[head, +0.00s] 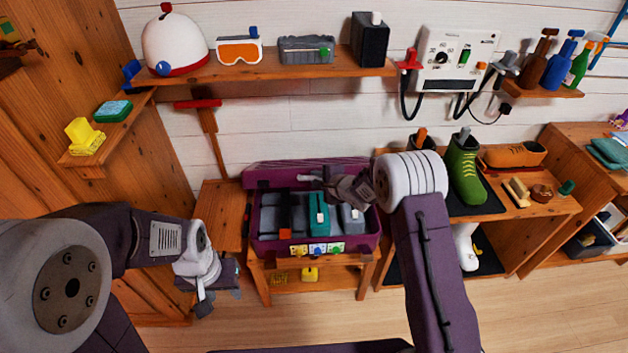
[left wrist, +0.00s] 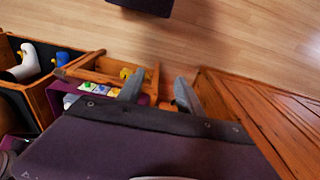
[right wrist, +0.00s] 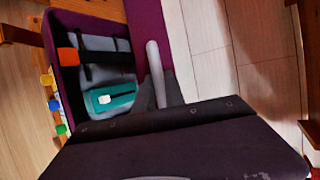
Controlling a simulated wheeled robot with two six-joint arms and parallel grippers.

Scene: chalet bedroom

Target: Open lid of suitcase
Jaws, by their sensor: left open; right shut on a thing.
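The purple suitcase (head: 262,244) sits on a low wooden bench and is open, with grey and teal packed contents showing. Its purple lid (head: 262,172) stands raised along the back side, and part of it is hidden behind my right arm. My right gripper (head: 322,179) is over the back of the suitcase. In the right wrist view its fingers (right wrist: 159,95) are shut on a pale grey bar-like handle (right wrist: 153,62) beside the purple lid (right wrist: 146,22). My left gripper (head: 219,298) is open and empty, left of and below the suitcase; its fingers (left wrist: 160,92) are apart.
A wooden shelf (head: 270,72) with a helmet and goggles is on the wall above. A wooden panel (head: 90,170) is at the left. The floor (head: 530,310) at front right is clear.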

